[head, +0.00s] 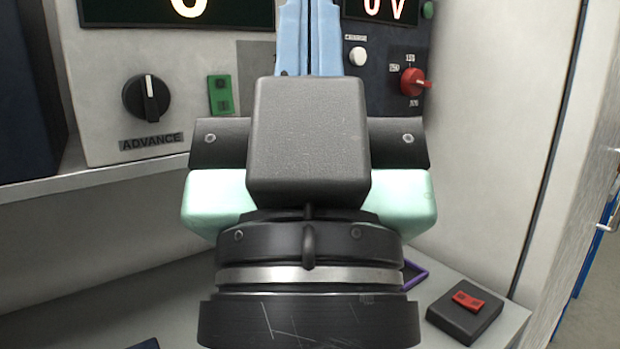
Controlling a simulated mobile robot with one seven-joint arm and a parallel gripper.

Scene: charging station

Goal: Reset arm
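Left of my gripper are a black ADVANCE knob (147,98) and a green switch (221,95). On the right are a white button (358,56) and a red knob (413,81). A black box with a red rocker switch (467,300) sits on the lower right ledge.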

